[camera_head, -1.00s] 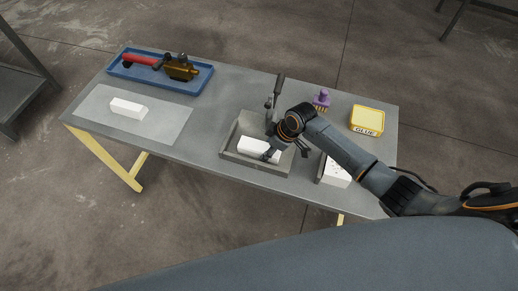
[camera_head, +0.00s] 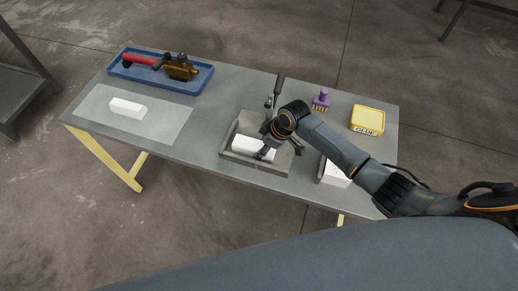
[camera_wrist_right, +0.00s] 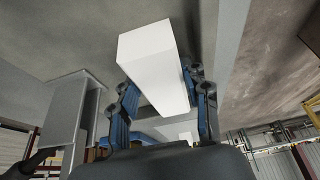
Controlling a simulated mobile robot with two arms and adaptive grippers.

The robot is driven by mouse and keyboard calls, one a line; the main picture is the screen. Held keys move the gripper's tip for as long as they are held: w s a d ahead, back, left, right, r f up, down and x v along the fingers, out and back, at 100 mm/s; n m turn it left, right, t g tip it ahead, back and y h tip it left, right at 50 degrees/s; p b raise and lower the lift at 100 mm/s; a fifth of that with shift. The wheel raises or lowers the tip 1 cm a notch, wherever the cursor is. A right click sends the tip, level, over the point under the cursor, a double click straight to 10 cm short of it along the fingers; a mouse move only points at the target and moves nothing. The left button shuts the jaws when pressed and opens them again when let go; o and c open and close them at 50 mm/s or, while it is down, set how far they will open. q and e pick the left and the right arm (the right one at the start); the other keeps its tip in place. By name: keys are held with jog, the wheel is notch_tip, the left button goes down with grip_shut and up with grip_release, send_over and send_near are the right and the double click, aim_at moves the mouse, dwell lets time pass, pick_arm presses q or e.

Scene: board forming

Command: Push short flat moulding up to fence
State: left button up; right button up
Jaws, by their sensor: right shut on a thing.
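The short flat moulding, a white block (camera_head: 250,144), lies in a grey fixture with raised edges (camera_head: 283,170) at the table's front middle. Its left end is close to the fixture's left raised edge; I cannot tell whether they touch. My right gripper (camera_head: 266,154) is at the block's right end, shut on it. In the right wrist view the white block (camera_wrist_right: 153,58) sits between the two blue-grey fingers of my right gripper (camera_wrist_right: 162,105). The contact faces are partly hidden. My left gripper is not in view.
A lever clamp (camera_head: 278,88) stands behind the fixture. A white box (camera_head: 335,173), purple brush (camera_head: 321,100) and yellow glue tub (camera_head: 367,120) are to the right. Another white block (camera_head: 128,107) lies on a pale mat (camera_head: 165,125); a blue tray (camera_head: 197,82) holds tools.

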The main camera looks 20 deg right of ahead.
jog(key=shift+w+a, duration=0.15)
jog(key=shift+a, duration=0.1)
jog(key=shift+w+a, duration=0.3)
jog(key=shift+a, duration=0.15)
jog(key=shift+w+a, duration=0.1)
jog(key=shift+a, duration=0.05)
jog(key=o, duration=1.4)
jog(key=v, duration=1.2)
jog(key=shift+f, duration=0.1)
